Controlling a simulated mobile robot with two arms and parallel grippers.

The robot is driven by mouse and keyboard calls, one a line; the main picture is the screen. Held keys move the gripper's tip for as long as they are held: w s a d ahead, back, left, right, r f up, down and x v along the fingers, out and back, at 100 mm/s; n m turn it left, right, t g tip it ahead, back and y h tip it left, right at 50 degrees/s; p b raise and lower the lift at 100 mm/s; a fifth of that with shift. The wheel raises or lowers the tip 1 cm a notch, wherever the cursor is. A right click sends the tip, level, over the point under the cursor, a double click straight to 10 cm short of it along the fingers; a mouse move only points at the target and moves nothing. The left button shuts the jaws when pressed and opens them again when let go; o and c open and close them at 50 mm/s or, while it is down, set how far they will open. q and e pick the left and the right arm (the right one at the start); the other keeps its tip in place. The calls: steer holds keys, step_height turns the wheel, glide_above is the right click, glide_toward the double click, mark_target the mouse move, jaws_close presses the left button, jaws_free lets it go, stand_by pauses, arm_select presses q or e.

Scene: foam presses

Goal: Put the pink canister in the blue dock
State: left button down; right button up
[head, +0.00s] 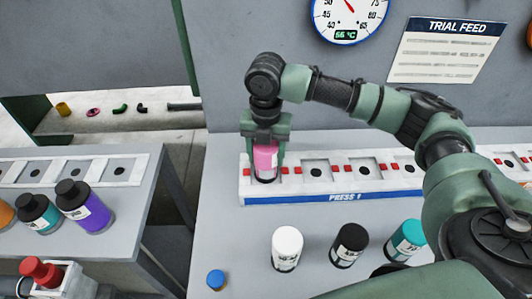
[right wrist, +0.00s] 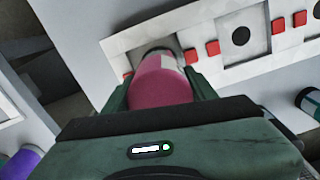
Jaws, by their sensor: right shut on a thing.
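The pink canister (head: 265,162) is upright at the leftmost socket of the white dock rack with a blue front strip reading "PRESS 1" (head: 330,197). My right gripper (head: 265,150) is shut on it from above, one finger on each side. In the right wrist view the pink canister (right wrist: 160,85) sits between the fingers (right wrist: 160,95), its far end at the socket of the rack (right wrist: 215,57). The socket floor is hidden, so I cannot tell whether the canister is fully seated. My left gripper is not in view.
White (head: 287,247), black (head: 349,245) and teal (head: 407,240) canisters stand in front of the rack. A blue-topped item (head: 216,280) is near the table's front. Another table with a rack (head: 130,165) is at left, across a gap. Sockets to the right look empty.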

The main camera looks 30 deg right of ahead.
steer(key=o, duration=1.6)
steer(key=shift+f, duration=0.15)
steer(key=shift+r, duration=0.45)
step_height(320, 180, up, 12)
steer(key=shift+f+b, duration=0.25)
steer(key=shift+b, duration=0.75)
steer(key=shift+f, duration=0.1)
